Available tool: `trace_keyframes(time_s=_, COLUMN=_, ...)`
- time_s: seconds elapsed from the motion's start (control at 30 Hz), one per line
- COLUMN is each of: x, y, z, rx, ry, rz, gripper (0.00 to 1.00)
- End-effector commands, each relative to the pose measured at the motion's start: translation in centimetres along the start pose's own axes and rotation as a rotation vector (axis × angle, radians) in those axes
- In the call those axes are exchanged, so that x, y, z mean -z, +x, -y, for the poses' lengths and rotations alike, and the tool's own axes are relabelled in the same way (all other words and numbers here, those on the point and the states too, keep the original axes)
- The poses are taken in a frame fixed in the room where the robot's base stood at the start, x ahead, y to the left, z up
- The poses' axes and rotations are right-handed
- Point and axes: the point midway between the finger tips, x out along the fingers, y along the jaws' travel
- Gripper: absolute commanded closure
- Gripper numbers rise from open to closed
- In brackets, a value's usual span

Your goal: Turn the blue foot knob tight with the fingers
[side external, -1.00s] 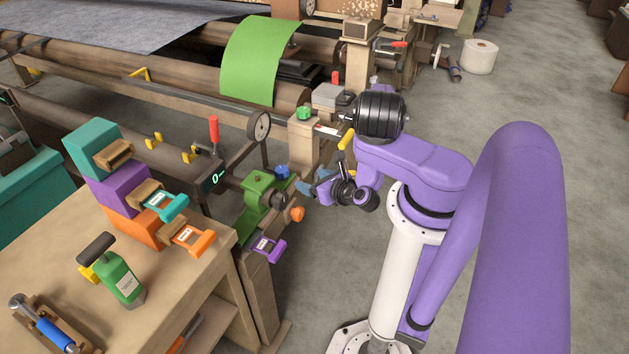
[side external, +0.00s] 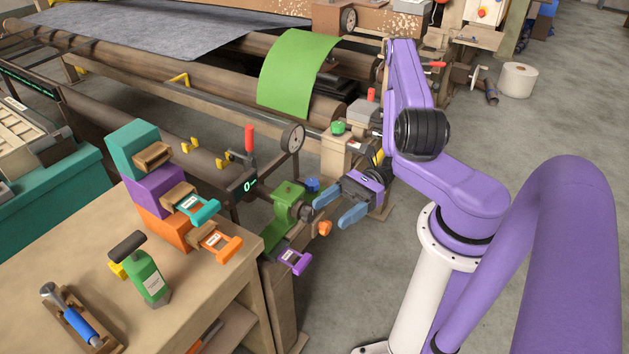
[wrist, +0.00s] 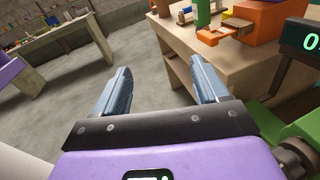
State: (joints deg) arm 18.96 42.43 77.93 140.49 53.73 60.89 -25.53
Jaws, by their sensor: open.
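The small blue knob (side external: 312,184) sits behind the top of the green bracket (side external: 284,206) at the end of the roller frame. The bracket also carries a black knob (side external: 305,212) and an orange knob (side external: 324,228). My gripper (side external: 334,206) has blue-grey fingers spread apart, just right of the bracket, with its tips pointing left. One fingertip is close to the black knob in the picture; I cannot tell whether they touch. In the wrist view my gripper (wrist: 160,78) is open with only floor and bench leg between its fingers. The blue knob is not visible there.
A purple-handled slide (side external: 292,261) juts out below the bracket.

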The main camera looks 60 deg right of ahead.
Motion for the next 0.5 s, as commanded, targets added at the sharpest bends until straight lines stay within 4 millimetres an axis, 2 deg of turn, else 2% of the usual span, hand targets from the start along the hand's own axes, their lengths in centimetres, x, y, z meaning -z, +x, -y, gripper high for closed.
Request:
trace_keyframes(time_s=0.1, x=1.4, y=-1.9, z=-3.2, rx=-0.254, ry=-0.102, rz=-0.140, gripper=0.27)
trace_keyframes(time_s=0.2, x=3.2, y=-4.4, z=-5.1, rx=-0.450, ry=-0.199, rz=-0.275, gripper=0.27)
trace_keyframes(time_s=0.27, x=4.3, y=-6.2, z=-5.7, rx=-0.558, ry=-0.266, rz=-0.364, gripper=0.27)
trace_keyframes(time_s=0.37, x=6.1, y=-9.6, z=-5.6, rx=-0.720, ry=-0.392, rz=-0.519, gripper=0.27)
trace_keyframes(time_s=0.5, x=8.1, y=-14.5, z=-3.2, rx=-0.903, ry=-0.603, rz=-0.743, gripper=0.27)
